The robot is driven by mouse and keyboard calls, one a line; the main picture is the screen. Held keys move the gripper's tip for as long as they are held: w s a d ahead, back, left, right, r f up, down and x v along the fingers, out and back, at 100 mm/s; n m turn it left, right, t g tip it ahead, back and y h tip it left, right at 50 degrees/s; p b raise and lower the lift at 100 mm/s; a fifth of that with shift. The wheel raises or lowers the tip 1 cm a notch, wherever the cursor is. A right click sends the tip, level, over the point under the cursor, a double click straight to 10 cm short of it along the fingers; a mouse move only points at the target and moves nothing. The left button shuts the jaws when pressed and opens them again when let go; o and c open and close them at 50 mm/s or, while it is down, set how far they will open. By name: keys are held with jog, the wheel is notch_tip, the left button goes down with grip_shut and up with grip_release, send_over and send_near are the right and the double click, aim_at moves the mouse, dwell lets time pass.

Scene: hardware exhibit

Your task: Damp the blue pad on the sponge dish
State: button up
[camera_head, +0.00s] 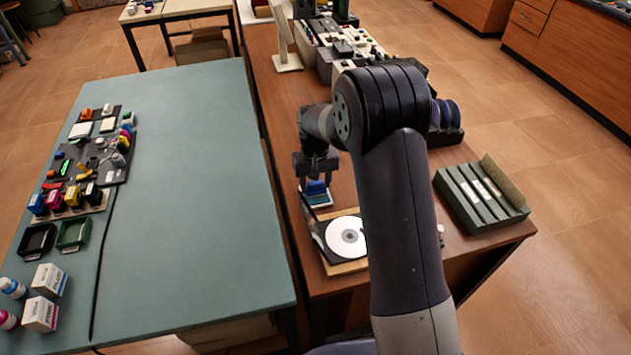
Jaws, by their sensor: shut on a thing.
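My gripper (316,170) points down over the brown table, at the left of my arm. It is shut on the blue pad (316,187), a small dark blue block just under the fingers. Right below the pad is a small flat piece with a pale blue and whitish edge (319,200). It may be the sponge dish or the pad's own underside; I cannot tell which. Whether the pad touches something below is too small to see. No other clear sponge dish shows, and my arm hides part of the table.
A green file box (480,196) stands at the right. Boxy devices (345,45) fill the table's back. The green table (180,190) at left is mostly bare, with small items along its left side.

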jog(key=shift+f+b, duration=0.3)
jog(key=shift+f, duration=0.15)
dwell(1.2)
jog(key=shift+r+p, duration=2.2)
jog(key=shift+r, duration=1.35)
jog(key=shift+r, duration=0.1)
